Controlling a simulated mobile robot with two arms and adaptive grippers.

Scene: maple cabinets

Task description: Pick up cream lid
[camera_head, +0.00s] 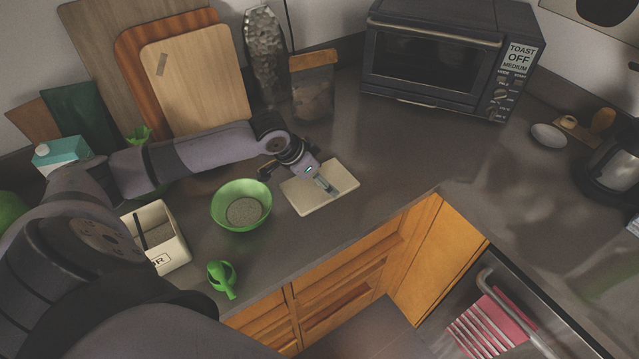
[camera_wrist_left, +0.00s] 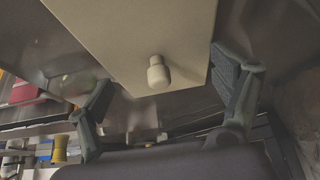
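The cream lid (camera_head: 312,203) is a flat rectangular plate lying on the dark counter in the head view. In the left wrist view the lid (camera_wrist_left: 125,30) fills the upper middle, with a small round knob (camera_wrist_left: 158,74) standing out from it. My left gripper (camera_head: 326,186) is over the lid in the head view and hides part of it, including the knob. In the wrist view the left gripper's fingers (camera_wrist_left: 168,92) are spread wide, with the knob between them and touching neither. My right gripper is not in view.
A green bowl (camera_head: 228,193) stands left of the lid, with a small green watering can (camera_head: 222,278) below it. A cream box (camera_head: 172,256) is further left. Counter right of the lid is clear.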

